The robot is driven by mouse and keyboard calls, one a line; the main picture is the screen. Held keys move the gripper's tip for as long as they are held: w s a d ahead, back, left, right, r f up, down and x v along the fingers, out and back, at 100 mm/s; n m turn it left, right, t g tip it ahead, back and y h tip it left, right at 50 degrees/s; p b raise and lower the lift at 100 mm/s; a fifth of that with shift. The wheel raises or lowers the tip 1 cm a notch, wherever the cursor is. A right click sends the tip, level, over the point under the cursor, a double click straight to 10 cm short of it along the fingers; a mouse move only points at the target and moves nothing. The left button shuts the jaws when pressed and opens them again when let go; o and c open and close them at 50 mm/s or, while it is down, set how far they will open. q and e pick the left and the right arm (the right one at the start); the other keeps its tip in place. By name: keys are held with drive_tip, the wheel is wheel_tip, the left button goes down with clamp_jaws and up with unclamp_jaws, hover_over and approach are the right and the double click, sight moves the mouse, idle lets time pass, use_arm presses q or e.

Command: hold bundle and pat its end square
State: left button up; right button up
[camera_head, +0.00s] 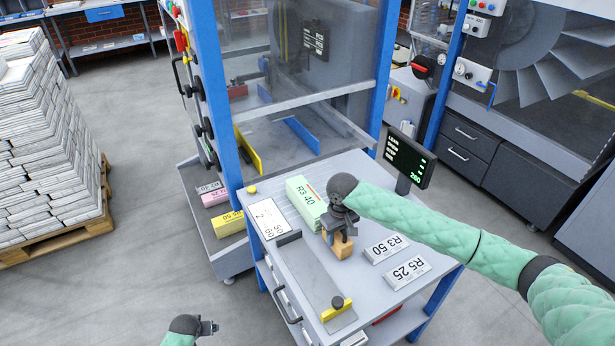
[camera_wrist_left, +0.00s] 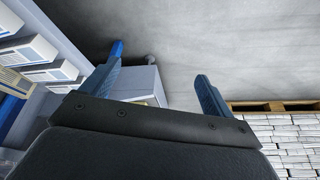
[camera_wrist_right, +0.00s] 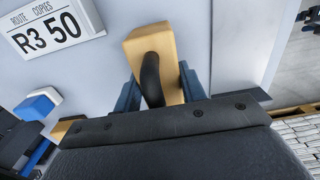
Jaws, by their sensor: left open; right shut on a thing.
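A bundle with a pale green top marked R3 40 (camera_head: 301,196) lies on the grey worktable (camera_head: 385,285). My right gripper (camera_head: 342,222) is shut on the dark handle (camera_wrist_right: 151,78) of a wooden block (camera_head: 342,248), just right of and nearer than the bundle. The block also shows in the right wrist view (camera_wrist_right: 133,45); I cannot tell whether it touches the table. My left gripper (camera_head: 210,327) is open and empty, low beside the table's left side. In the left wrist view its two fingers (camera_wrist_left: 160,72) stand apart with nothing between them.
Cards R3 50 (camera_head: 386,248) and R5 25 (camera_head: 407,271) lie on the right of the table. A metal guide with a yellow end stop (camera_head: 336,309) lies at the front. A small screen (camera_head: 408,158) stands behind. A paper stack (camera_head: 50,150) on a pallet stands far left.

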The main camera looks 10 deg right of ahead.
use_arm(q)
drive_tip(key=w+a+r+n+t+y, duration=0.1)
drive_tip(key=w+a+r, duration=0.6)
drive_tip(key=w, duration=0.4)
drive_tip(key=w+a+r+n+t, duration=0.2)
drive_tip(key=w+a+r, duration=0.4)
drive_tip(key=w+r, duration=0.4)
drive_tip(key=w+a+r+n+t+y, duration=0.1)
drive_tip(key=w+a+r, duration=0.55)
drive_tip(key=w, duration=0.65)
drive_tip(key=w+d+r+g+h, duration=0.1)
drive_tip(key=d+r+g, duration=0.15)
drive_tip(key=d, duration=0.95)
drive_tip(key=w+d+r+n+g+h, duration=0.1)
drive_tip(key=d+r, duration=0.2)
drive_tip(key=d, duration=0.8)
drive_tip(key=w+d+r+g+h, duration=0.1)
drive_tip(key=d+r+g+h, duration=0.1)
drive_tip(key=d, duration=1)
drive_tip(key=g+y, duration=0.2)
drive_tip(key=g, duration=0.1)
approach(307, 202)
drive_tip(key=shift+m, duration=0.3)
drive_tip(key=w, duration=0.1)
drive_tip(key=w+f, duration=0.2)
drive_tip(key=shift+w+d, duration=0.15)
drive_tip(key=shift+w, duration=0.25)
drive_tip(key=shift+s+d, duration=0.1)
drive_tip(key=shift+f, duration=0.4)
wheel_tip(307, 202, down, 11)
